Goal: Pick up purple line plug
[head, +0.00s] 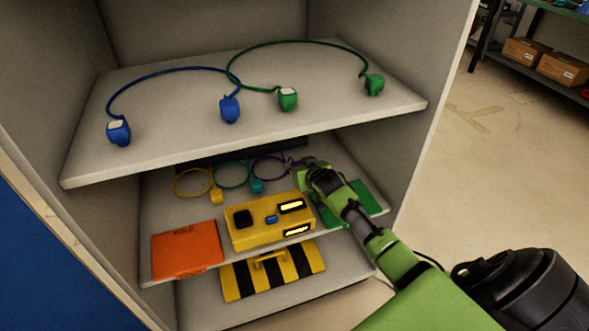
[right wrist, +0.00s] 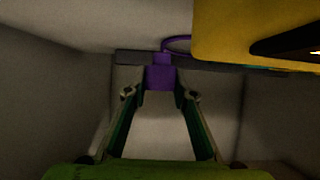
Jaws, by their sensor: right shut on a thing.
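The purple line plug (right wrist: 160,77) is a small purple block between the fingertips of my right gripper (right wrist: 160,92) in the right wrist view. The fingers are shut on it. Its purple cable (right wrist: 177,44) loops away at the top, partly behind a yellow box. In the head view my right gripper (head: 309,165) reaches onto the middle shelf (head: 162,213) at the back right. The purple cable (head: 268,158) curves to its left, and the gripper hides most of the plug. My left gripper is not in view.
Yellow (head: 192,194) and teal (head: 231,186) cables lie left of the purple one. The yellow box (head: 259,236) stands in front, beside an orange square (head: 186,250) and a green mat (head: 367,198). The top shelf (head: 180,140), with blue and green cables, overhangs the gripper.

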